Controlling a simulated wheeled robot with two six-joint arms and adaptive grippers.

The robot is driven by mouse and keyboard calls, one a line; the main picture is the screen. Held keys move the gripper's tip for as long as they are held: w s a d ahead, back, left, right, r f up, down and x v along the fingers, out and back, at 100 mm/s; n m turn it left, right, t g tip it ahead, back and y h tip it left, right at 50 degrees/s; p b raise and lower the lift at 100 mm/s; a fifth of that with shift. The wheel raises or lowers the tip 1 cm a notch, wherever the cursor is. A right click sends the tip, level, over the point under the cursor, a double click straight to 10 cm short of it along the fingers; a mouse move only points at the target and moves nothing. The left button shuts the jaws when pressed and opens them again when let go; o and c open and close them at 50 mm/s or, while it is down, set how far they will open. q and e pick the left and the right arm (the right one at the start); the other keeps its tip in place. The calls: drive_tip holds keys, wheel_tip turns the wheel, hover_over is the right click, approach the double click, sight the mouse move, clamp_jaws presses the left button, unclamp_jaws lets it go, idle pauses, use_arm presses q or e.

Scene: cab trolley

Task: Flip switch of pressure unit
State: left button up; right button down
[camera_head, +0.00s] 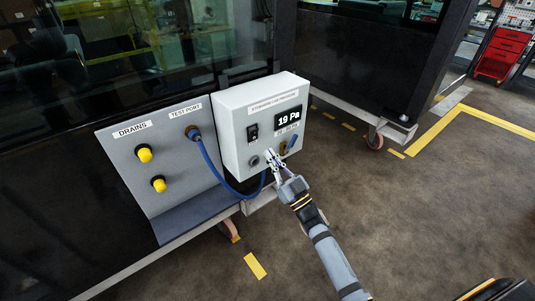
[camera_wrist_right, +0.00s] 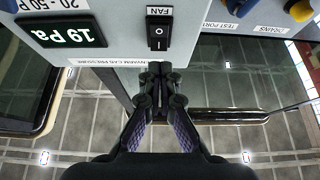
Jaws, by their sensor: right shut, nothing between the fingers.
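The pressure unit (camera_head: 232,125) is a light grey box on the dark cab wall, with a display (camera_head: 289,118) reading 19 Pa. I cannot tell which side is pressed. My right gripper (camera_head: 271,160) is in front of the unit's lower part, below the switch in the head view. In the wrist view its fingertips (camera_wrist_right: 160,72) are together and empty, just below the switch in the picture, apparently not touching it. My left gripper is not in view.
A blue hose (camera_head: 207,158) runs from the test port (camera_head: 192,132) to the unit's lower side, near my gripper. Two yellow drain caps (camera_head: 144,154) stick out from the grey panel at left. The floor in front is open. A red tool cabinet (camera_head: 503,52) stands far right.

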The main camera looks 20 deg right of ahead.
use_arm(q)
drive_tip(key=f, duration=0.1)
drive_tip(key=b, duration=0.1)
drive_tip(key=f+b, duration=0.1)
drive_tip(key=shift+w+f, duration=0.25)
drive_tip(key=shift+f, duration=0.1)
use_arm(e)
drive_tip(key=s+d+f, duration=0.2)
drive_tip(key=s+f, duration=0.2)
drive_tip(key=f, duration=0.2)
drive_tip(key=shift+s+f, duration=0.25)
drive_tip(key=shift+f, duration=0.05)
